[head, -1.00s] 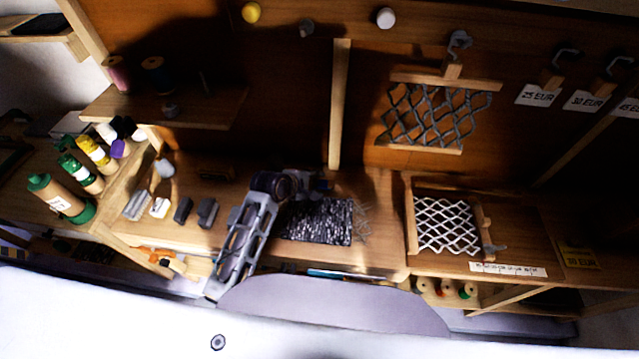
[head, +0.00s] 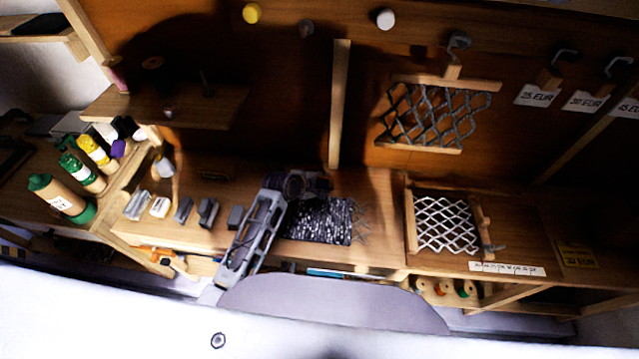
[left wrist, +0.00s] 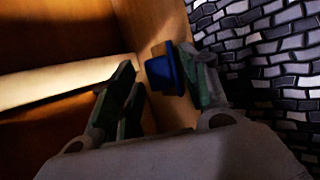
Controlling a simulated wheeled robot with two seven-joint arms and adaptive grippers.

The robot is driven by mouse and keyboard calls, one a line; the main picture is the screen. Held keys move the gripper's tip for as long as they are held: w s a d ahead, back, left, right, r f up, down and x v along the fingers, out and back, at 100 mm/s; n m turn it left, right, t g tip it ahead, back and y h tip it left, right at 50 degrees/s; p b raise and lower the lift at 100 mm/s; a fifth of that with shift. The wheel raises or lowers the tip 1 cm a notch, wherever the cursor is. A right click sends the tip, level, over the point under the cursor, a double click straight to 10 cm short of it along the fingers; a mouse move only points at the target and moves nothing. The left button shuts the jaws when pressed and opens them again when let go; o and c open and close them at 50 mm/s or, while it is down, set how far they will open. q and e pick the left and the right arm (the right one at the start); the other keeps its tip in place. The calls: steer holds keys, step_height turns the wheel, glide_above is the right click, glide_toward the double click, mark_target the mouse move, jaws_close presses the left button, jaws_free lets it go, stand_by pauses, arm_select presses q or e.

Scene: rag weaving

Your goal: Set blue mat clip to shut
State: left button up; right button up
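The blue mat clip (left wrist: 163,70) shows in the left wrist view as a small dark blue block at the edge of the woven mat (left wrist: 265,75). My left gripper (left wrist: 158,88) is open. The clip appears between its fingers, much closer to the right finger; I cannot tell if they touch. Whether the clip is open or shut is not clear. In the head view the black-and-white mat (head: 322,222) lies on the bench and my left gripper (head: 318,184) is over its back left part, hiding the clip. My right gripper is not in view.
Several grey blocks (head: 207,212) stand on the bench left of my arm. A white lattice in a wooden frame (head: 445,225) lies to the right, and a grey lattice (head: 430,115) hangs behind. A wooden shelf (head: 215,108) juts out at the back left. A post (head: 340,105) rises behind the mat.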

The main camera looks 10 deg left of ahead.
arm_select(q)
steer(key=c, duration=0.8)
